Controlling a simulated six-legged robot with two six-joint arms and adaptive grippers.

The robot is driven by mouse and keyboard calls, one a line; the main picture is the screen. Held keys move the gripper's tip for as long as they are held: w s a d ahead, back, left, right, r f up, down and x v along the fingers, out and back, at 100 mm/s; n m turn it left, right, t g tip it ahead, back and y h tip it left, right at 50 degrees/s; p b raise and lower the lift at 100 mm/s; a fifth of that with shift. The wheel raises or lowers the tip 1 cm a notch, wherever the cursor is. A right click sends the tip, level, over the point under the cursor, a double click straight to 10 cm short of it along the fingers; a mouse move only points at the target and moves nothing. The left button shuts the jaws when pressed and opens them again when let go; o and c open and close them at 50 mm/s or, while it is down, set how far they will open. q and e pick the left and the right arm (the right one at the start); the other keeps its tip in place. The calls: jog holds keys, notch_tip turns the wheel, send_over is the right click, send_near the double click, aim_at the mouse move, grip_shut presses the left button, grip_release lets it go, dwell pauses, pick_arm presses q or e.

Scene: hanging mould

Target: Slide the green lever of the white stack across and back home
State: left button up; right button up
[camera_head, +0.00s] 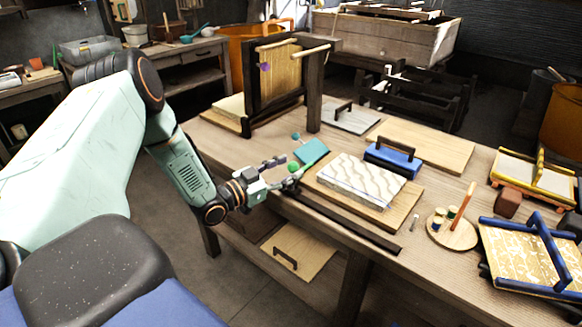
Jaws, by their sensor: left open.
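The white stack (362,182), a slab with a wavy pale pattern on top, lies on a wooden board (398,215) in the middle of the bench. A green knob (293,167), which looks like the lever's end, shows left of the stack. My left gripper (287,174) reaches in from the left, open, with its fingers at the knob. Whether they touch it I cannot tell. The lever's rod is mostly hidden by the fingers. My right gripper is not in view.
A teal pad (311,152) lies just behind the knob, and a blue block with a dark handle (393,159) stands behind the stack. A dark rail (345,222) runs along the bench front. An upright wooden frame (249,87) stands at the back left.

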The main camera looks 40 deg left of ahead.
pick_arm(q)
jog(key=shift+v, duration=2.7)
jog(key=shift+d, duration=0.1)
jog(key=w+n+y+b, duration=0.2)
jog(key=n+b, duration=0.1)
jog(key=w+d+n+y+b, duration=0.1)
jog(key=w+n+y+b, duration=0.1)
jog(key=n+b, duration=0.1)
jog(key=w+d+n+y+b, duration=0.1)
jog(key=w+n+y+b, duration=0.1)
jog(key=b, duration=0.3)
jog(key=shift+d+n+y, duration=0.1)
jog(key=shift+n+y, duration=0.3)
jog(key=shift+w+r, duration=0.1)
jog(key=shift+w, duration=0.55)
